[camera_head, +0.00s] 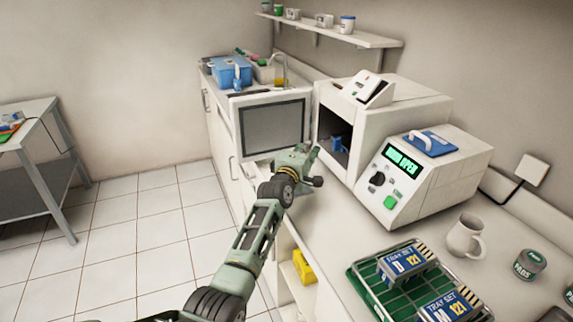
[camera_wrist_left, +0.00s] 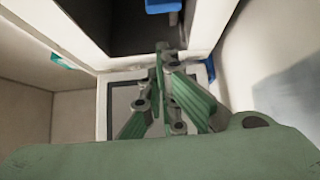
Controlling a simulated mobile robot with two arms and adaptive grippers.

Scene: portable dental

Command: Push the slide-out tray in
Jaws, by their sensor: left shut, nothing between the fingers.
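My left gripper (camera_head: 316,154) is shut and empty, at the mouth of the open white sterilizer (camera_head: 405,97) on the counter. The left wrist view also shows its closed green fingers (camera_wrist_left: 160,50), pointing toward the dark chamber opening. The sterilizer's door (camera_head: 273,128) stands swung open to the left, with a grey inner panel. A blue object (camera_head: 338,145) sits low in the chamber; blue also shows at the top of the wrist view (camera_wrist_left: 162,5). I cannot clearly make out the slide-out tray or whether the fingers touch it. My right gripper is not in view.
A control unit (camera_head: 425,178) with a green display reading "DOOR OPEN" stands right of the opening. Nearer are a white mug (camera_head: 463,238), a green wire rack (camera_head: 367,293) with tray-set boxes, and a pads jar (camera_head: 529,265). Blue bins (camera_head: 231,73) stand beyond the door.

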